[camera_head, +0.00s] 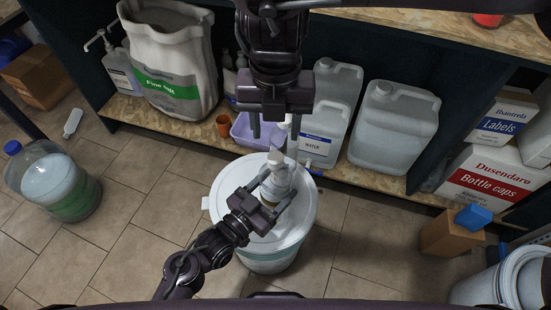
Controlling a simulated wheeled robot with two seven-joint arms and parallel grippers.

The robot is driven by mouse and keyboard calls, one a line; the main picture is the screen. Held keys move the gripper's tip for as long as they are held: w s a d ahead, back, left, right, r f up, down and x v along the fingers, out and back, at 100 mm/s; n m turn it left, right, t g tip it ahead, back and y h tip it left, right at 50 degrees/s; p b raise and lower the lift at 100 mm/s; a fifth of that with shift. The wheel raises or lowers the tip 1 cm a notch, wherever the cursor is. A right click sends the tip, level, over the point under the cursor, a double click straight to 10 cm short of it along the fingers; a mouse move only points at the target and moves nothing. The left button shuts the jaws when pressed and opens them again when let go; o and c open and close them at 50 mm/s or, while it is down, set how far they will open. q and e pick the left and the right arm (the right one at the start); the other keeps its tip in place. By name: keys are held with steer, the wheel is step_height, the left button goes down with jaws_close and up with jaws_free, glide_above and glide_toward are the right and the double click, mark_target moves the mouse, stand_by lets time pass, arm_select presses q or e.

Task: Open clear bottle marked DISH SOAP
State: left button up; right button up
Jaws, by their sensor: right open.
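A small clear bottle with a pale cap (276,159) stands on the white lid of a drum (230,190). Its label is too small to read. My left gripper (277,186) comes in from the lower left, with one finger on each side of the bottle body, and looks shut on it. My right gripper (270,131) hangs down from the top, open and empty. In the picture its fingertips are just above the bottle's cap, apart from it.
Behind are a shelf with a salt sack (170,65), a lilac tray (245,130), a WATER jug (325,115) and another jug (395,125). A large clear container (55,180) stands left. Boxes (485,180) are at right. The tiled floor beside the drum is clear.

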mark_target(276, 157)
steer(key=m, duration=2.1)
steer(key=shift+m, duration=0.3)
steer(key=m, duration=0.7)
steer(key=shift+m, duration=0.4)
steer(key=shift+f+m, duration=0.3)
step_height(276, 157, down, 7)
steer(key=shift+f, duration=0.2)
steer(key=shift+c, duration=0.4)
